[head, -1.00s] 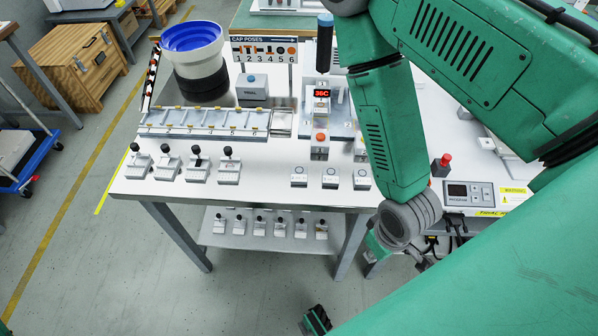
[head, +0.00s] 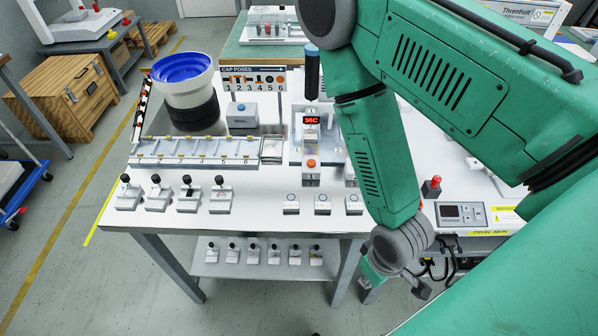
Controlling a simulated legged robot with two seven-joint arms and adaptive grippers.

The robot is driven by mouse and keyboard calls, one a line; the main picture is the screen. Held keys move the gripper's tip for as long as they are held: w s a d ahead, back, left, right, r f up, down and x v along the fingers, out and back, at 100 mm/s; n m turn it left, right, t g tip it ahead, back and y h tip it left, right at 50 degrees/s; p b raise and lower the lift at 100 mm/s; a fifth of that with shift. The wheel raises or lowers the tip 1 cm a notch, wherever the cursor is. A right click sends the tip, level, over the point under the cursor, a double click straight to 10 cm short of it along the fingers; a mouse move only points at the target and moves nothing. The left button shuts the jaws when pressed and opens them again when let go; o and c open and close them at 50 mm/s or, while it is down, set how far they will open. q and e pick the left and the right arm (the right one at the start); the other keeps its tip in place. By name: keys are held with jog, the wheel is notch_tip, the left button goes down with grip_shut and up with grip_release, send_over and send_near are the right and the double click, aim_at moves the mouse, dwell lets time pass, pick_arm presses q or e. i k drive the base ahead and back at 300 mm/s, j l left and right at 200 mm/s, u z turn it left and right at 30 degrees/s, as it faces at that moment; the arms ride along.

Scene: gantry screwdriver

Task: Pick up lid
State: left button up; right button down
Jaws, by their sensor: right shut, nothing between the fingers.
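I cannot make out with certainty a lid in the head view. A white feeder bowl (head: 184,83) with a blue inside stands at the back left of the white worktable. In front of it runs a pale track (head: 190,150) with several compartments; what lies in them is too small to tell. My right arm reaches down from the upper right, its grey wrist over the table's front edge. My right gripper (head: 421,289) is small, partly hidden behind the wrist, shut and empty, below the tabletop's front edge and well away from the track. My left gripper is not clearly visible.
Several small fixtures with black knobs (head: 157,192) stand along the front left of the table. Three small labelled blocks (head: 323,204) stand to their right. A controller box (head: 461,216) is right of my wrist. A lower shelf (head: 262,270) holds several more small fixtures.

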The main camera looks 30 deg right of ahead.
aim_at(290, 201)
jog(key=j+z, duration=0.3)
jog(key=j, duration=0.35)
jog(key=j+z, duration=0.3)
jog(key=j, duration=0.3)
